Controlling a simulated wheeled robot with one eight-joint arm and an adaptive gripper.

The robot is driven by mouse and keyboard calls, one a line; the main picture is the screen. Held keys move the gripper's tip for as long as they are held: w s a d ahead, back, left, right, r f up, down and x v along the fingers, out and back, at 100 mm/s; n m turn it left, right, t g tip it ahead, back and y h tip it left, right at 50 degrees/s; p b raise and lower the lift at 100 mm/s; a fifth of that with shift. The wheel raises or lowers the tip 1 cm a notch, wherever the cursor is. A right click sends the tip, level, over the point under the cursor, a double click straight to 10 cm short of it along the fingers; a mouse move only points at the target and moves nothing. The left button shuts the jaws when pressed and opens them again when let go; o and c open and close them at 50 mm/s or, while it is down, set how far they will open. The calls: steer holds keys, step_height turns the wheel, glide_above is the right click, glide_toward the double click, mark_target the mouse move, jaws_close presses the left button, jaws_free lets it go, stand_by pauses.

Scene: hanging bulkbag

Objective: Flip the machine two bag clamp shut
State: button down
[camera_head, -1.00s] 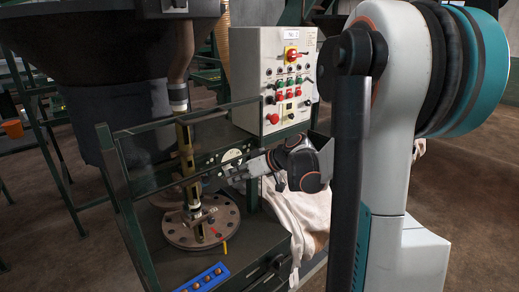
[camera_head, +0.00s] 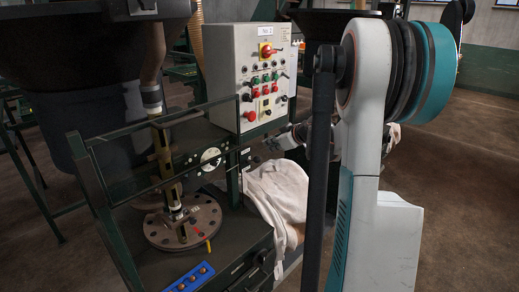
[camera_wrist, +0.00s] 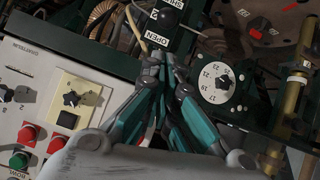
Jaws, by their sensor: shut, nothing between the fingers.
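In the wrist view, a black round-ended lever (camera_wrist: 167,17) stands on a dark green post between a label reading OPEN and another label partly cut off at the top edge. My gripper (camera_wrist: 165,62) has teal fingers, brought together and empty, just below the OPEN label in the picture. Whether the fingertips touch the post I cannot tell. In the head view, the control box (camera_head: 235,85) marked No 2 stands on the machine, with a pale cloth bag (camera_head: 278,192) hanging below it. My wrist is mostly hidden behind my arm there, and the lever is not distinguishable.
A round white dial (camera_wrist: 216,83) sits beside my fingers, with the control panel's buttons (camera_wrist: 40,140) on the other side. In the head view, a green guard rail (camera_head: 150,125) surrounds a round flanged plate (camera_head: 183,222). A blue tray (camera_head: 190,278) lies in front.

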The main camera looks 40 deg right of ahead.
mark_target(257, 159)
steer(key=b+x, duration=0.1)
steer(key=x, duration=0.9)
steer(key=shift+a+b, duration=0.1)
steer(key=shift+b, duration=0.25)
steer(key=shift+s, duration=0.1)
steer(key=shift+s+f+t+b, duration=0.3)
steer(key=shift+t+b, duration=0.1)
steer(key=shift+b, duration=0.25)
